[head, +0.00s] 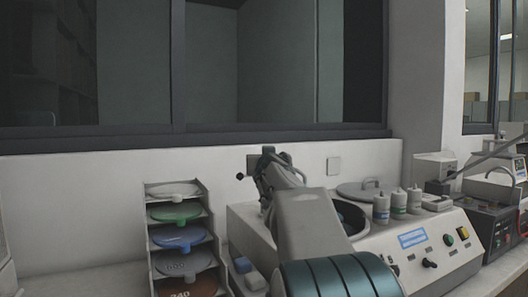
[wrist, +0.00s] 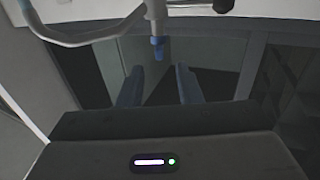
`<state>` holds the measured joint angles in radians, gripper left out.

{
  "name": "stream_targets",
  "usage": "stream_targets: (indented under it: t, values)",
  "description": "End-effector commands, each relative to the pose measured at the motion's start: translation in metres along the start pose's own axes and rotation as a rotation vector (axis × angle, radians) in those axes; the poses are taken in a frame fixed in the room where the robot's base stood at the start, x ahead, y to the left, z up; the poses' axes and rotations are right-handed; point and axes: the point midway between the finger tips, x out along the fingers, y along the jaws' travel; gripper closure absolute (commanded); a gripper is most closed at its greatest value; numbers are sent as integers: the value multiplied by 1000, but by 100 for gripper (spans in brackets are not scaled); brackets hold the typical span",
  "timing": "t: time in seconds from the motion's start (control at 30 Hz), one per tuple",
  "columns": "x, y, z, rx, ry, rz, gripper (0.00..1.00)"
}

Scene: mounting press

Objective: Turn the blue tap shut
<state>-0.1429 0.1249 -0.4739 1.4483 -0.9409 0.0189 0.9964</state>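The blue tap (wrist: 158,47) shows in the wrist view as a blue piece below a grey fitting, with a curved grey pipe (wrist: 100,38) running to the left. I see no clear contact, and the depth gap is hard to judge. In the head view my arm mostly hides the tap by the wall, and the fingertips cannot be made out.
A grey press machine (head: 440,255) with white bottles (head: 398,204) and buttons stands right of my arm. A rack of coloured discs (head: 150,240) stands to the left. A dark window (head: 200,65) is behind, above a white wall. A second machine (head: 490,215) is at far right.

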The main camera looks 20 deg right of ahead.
Motion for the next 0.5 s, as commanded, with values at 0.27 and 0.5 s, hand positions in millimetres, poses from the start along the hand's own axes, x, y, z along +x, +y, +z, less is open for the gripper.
stream_targets:
  t: [0.27,0.5]
  values:
    - [44,1,-3,-1,-2,2,68]
    - [72,1,-2,0,-1,2,68]
